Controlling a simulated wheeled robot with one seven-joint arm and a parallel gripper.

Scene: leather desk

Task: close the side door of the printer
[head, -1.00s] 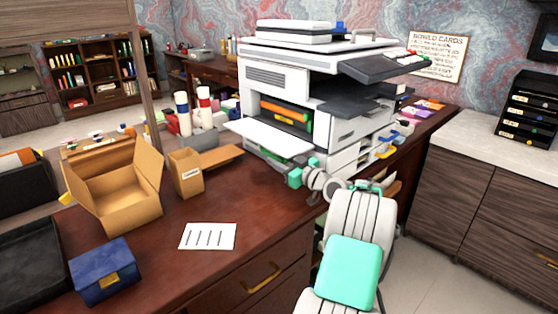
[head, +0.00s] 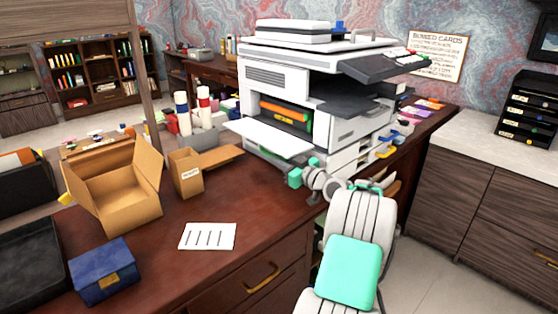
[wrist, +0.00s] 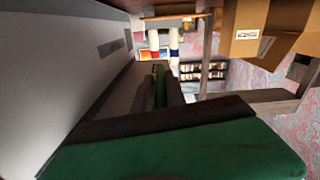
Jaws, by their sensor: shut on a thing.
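The white printer (head: 277,77) stands on the desk. Its side door (head: 268,138) is folded down and juts out flat below an opening that shows orange and dark parts inside. My gripper (head: 304,171) is at the door's near right corner, low beside the printer, and seems shut on the door. The contact is hidden in the head view. In the wrist view, a green finger (wrist: 190,152) with a dark pad fills the bottom, the other finger (wrist: 160,88) stands beyond it, and a pale grey panel runs along the left.
An open cardboard box (head: 115,190), a small brown bin (head: 187,172), a paper sheet (head: 208,236) and a blue box (head: 104,270) lie left on the desk (head: 200,275). The desk front near the sheet is clear.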

